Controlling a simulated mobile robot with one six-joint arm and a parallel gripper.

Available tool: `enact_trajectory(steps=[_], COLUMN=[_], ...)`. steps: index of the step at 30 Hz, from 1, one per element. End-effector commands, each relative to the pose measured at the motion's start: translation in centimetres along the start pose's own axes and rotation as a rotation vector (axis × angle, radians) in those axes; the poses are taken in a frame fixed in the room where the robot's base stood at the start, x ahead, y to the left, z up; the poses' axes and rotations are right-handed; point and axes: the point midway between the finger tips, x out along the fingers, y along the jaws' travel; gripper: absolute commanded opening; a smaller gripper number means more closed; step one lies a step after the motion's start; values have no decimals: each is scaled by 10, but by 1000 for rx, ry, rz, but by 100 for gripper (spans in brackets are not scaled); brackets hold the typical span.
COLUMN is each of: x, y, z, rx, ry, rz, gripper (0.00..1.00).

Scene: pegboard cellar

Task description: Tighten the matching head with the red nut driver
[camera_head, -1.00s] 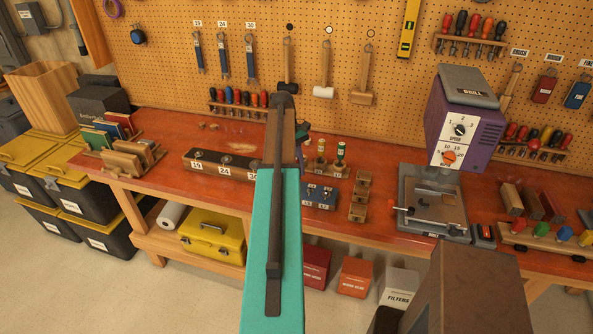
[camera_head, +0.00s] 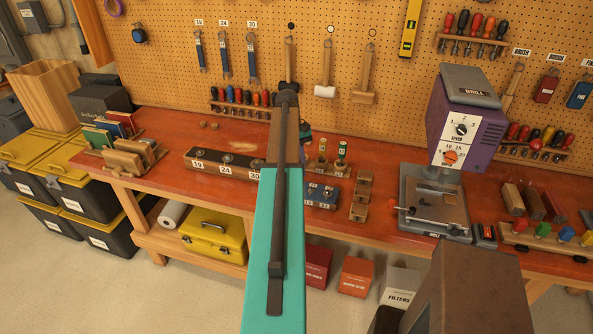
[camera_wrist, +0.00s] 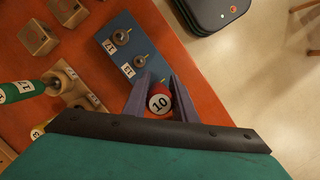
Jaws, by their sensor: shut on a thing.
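The red nut driver (camera_wrist: 160,101) shows its round red end with a white "10" label in the wrist view. My gripper (camera_wrist: 155,92) is shut on it, with one grey finger on each side. The blue block (camera_wrist: 125,52) lies just beyond the fingers and carries metal heads with white number labels. Two heads show; the fingers and driver cover the near end of the block. The driver's lower end is hidden, so I cannot tell whether it touches a head. In the head view, the blue block (camera_head: 322,196) stands right of my arm, which mostly hides my gripper.
A wooden holder (camera_wrist: 72,82) with green (camera_wrist: 18,92) and yellow drivers stands left of the block. Small wooden blocks (camera_head: 359,197) stand right of it in the head view. A drill press (camera_head: 462,130) is farther right. A numbered dark rail (camera_head: 210,161) lies left of my arm.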

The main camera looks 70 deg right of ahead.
Motion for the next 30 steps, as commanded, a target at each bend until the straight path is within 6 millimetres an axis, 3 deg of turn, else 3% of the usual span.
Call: enact_trajectory(steps=[8,30], x=[1,-29], y=[-1,0], z=[2,8], rx=[0,0], ry=[-6,0], rz=[-3,0], gripper=[0,0])
